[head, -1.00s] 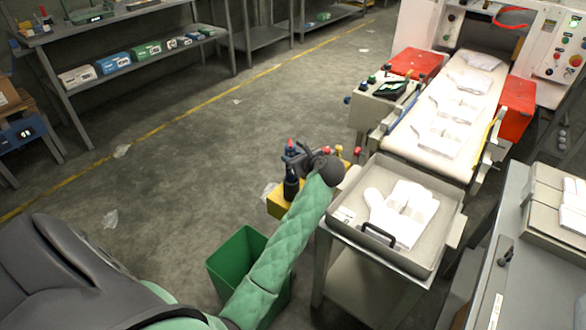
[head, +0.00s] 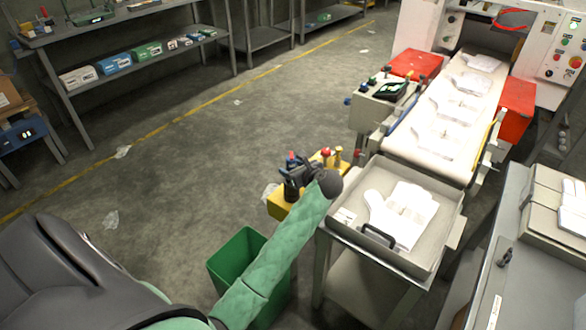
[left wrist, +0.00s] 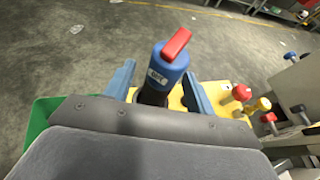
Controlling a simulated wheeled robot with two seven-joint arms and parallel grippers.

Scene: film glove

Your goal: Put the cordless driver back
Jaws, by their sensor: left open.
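The cordless driver, as it appears, is a blue upright tool with a red top (left wrist: 165,66) in the left wrist view. It stands at the yellow stand (head: 277,207). In the head view its red and blue top (head: 291,159) shows beside my gripper. My left gripper (left wrist: 158,85) is open, with one blue finger on each side of the driver. Whether a finger touches it I cannot tell. The driver's lower end is hidden by the gripper body in the wrist view. The stand also shows in the wrist view (left wrist: 213,95). My right gripper is not in view.
Red and yellow knobs (left wrist: 250,100) stick up at the stand's right. A green bin (head: 235,262) stands below my left arm. A grey tray (head: 445,205) with white gloves is to the right, by the conveyor (head: 437,135).

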